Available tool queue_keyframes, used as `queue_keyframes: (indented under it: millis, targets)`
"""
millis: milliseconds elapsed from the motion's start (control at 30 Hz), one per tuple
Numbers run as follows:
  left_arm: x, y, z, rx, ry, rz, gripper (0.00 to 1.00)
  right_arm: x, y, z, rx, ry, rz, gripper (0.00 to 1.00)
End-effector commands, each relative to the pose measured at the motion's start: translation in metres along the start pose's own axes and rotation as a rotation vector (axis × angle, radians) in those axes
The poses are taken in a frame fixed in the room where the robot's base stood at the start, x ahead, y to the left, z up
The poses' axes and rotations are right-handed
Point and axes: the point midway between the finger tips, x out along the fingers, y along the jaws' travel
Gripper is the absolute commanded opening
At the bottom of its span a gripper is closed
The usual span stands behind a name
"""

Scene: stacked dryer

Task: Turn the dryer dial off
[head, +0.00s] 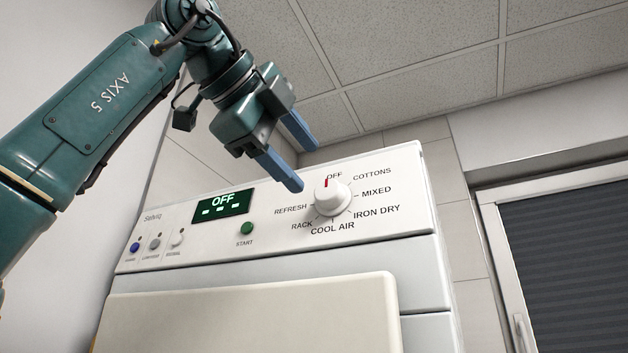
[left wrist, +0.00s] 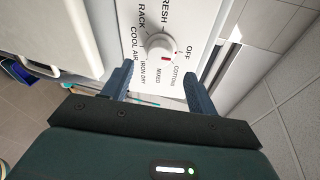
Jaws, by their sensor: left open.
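The white round dial (head: 331,198) is on the right part of the dryer's front panel (head: 400,215). In the head view its red mark points up at the OFF label, and the green-lit display (head: 222,203) reads OFF. My left gripper (head: 305,167) is open and empty, up and left of the dial. In the left wrist view the dial (left wrist: 158,44) appears beyond and between the two blue fingertips (left wrist: 160,80), with its red mark at its lower right edge. The fingers look apart from it. My right gripper is out of view.
A green START button (head: 247,228) and several small buttons lie left along the panel. The dryer's pale door (head: 250,315) is below. A shuttered window or door (head: 570,265) is at the right. The space in front of the dial looks clear.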

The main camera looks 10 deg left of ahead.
Motion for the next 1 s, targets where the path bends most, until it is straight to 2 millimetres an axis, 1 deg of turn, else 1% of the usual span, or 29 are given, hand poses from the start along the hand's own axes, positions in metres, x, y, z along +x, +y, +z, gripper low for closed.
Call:
queue_keyframes:
  millis: [33,200,300,400,533,1000]
  targets:
    - [-0.014,0.0,0.0,-0.001,0.0,-0.003,0.59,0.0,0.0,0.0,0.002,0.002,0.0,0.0]
    - [-0.048,0.0,0.0,-0.001,0.0,-0.001,0.59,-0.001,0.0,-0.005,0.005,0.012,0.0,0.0]
    - [-0.062,-0.001,0.0,0.0,0.001,-0.001,0.59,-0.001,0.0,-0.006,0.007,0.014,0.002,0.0]
    - [-0.07,0.0,0.0,0.0,0.0,0.0,0.59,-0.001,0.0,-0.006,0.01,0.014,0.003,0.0]
    - [-0.074,0.0,0.0,-0.001,0.0,0.001,0.59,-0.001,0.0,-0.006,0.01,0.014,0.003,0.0]
    - [-0.074,0.0,0.0,-0.001,0.0,0.001,0.59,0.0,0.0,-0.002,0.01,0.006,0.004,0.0]
